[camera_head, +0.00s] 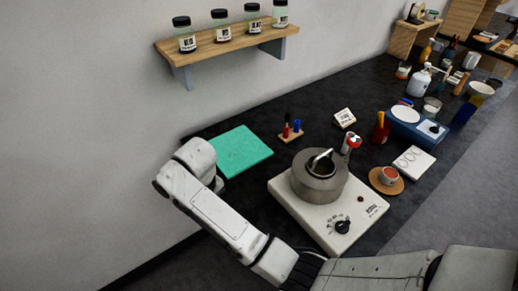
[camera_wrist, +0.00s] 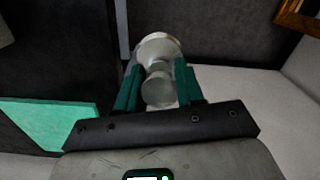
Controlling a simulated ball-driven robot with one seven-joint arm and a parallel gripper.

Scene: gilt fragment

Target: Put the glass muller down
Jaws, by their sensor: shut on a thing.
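The glass muller (camera_wrist: 157,44) is a clear, pale piece with a wide flared end, a narrow neck and a rounded knob. In the wrist view it sits between the two green fingers of my gripper (camera_wrist: 158,86), which is shut on it. The flared end points away from my gripper. Whether it touches any surface is not clear. In the head view the muller and my fingers are hidden behind my white arm, near the back wall.
A green mat (camera_head: 238,150) lies on the dark worktop, also seen in the wrist view (camera_wrist: 55,122). A hotplate (camera_head: 306,218) carries a metal pot (camera_head: 318,186). A small wooden stand (camera_head: 290,137) is behind it. A shelf of jars (camera_head: 225,45) hangs above.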

